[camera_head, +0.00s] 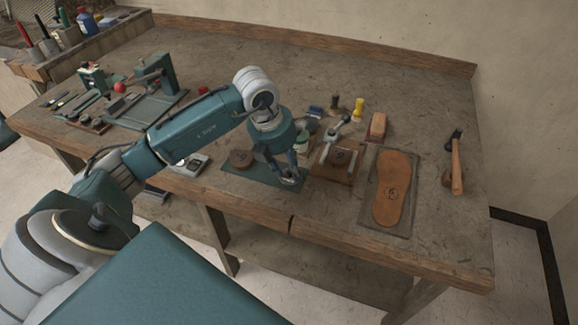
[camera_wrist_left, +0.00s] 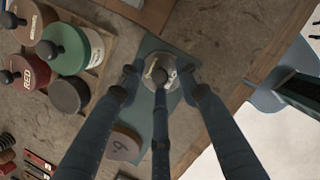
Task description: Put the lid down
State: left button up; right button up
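A small round light grey lid with a dark knob (camera_wrist_left: 160,72) is at the teal mat in the left wrist view. My left gripper (camera_wrist_left: 160,80) is right over it, its fingers spread around the knob with gaps on the left and right. The lid appears to rest on the mat, but I cannot tell whether a finger touches it. In the head view my left gripper (camera_head: 283,172) is low over the right part of the teal mat (camera_head: 245,180), and its fingers mostly hide the lid. My right gripper is out of view.
Knob-lidded pots, one labelled red (camera_wrist_left: 32,72) and one green (camera_wrist_left: 80,48), stand beside a dark flat-topped pot (camera_wrist_left: 69,94). A wooden block (camera_head: 333,160), sole (camera_head: 392,190) and hammer (camera_head: 456,165) lie to the right.

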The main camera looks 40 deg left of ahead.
pick_arm(q)
jog(key=b+v, duration=0.1)
jog(key=v, duration=1.1)
